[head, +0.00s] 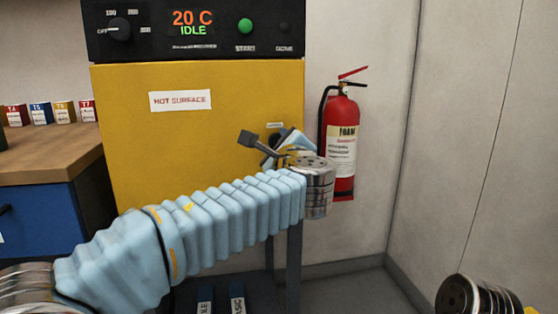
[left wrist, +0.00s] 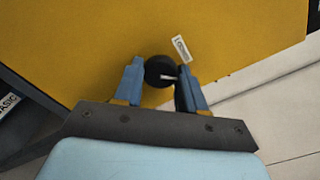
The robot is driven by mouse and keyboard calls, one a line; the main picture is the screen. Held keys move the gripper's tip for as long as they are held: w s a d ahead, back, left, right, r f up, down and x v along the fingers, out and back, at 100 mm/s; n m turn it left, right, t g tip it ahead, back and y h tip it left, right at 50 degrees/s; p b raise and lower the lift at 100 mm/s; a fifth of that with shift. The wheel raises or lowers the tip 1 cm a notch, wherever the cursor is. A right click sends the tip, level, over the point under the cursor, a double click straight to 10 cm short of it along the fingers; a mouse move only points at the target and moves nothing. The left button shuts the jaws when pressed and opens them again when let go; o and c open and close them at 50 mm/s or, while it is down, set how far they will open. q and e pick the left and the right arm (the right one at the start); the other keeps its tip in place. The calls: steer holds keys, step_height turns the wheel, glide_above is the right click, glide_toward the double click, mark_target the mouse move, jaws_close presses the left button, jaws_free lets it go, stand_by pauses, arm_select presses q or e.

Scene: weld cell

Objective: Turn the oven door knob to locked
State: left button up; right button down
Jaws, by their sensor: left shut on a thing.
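The yellow oven door (head: 190,160) is closed under the black control panel. The door knob (left wrist: 158,70) is a small dark round knob with a white mark pointing roughly right in the left wrist view. A small white label (left wrist: 181,48), seemingly reading "LOCKED", is beside it on the door. My left gripper (head: 283,143) is at the door's right edge, with its blue fingers on either side of the knob, shut on it.
The control panel (head: 190,30) shows 20 C and IDLE. A red fire extinguisher (head: 343,145) hangs on the wall just right of my left gripper. A wooden worktop (head: 45,152) with several coloured tins stands at the left. Floor right of the oven is clear.

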arm_select(q)
steer(key=n+b, duration=0.4)
steer(key=n, duration=0.1)
steer(key=shift+f+n, duration=0.15)
steer(key=shift+n, duration=0.15)
steer(key=shift+n+b, duration=1.15)
steer(key=shift+n, duration=0.35)
steer(key=shift+r, duration=0.2)
steer(key=o, duration=1)
steer(key=shift+o, duration=0.2)
steer(key=s+d+b, duration=0.1)
steer(key=s+d, duration=0.1)
steer(key=s, duration=1.1)
steer(key=shift+s+d, duration=0.3)
steer(key=shift+d, duration=0.05)
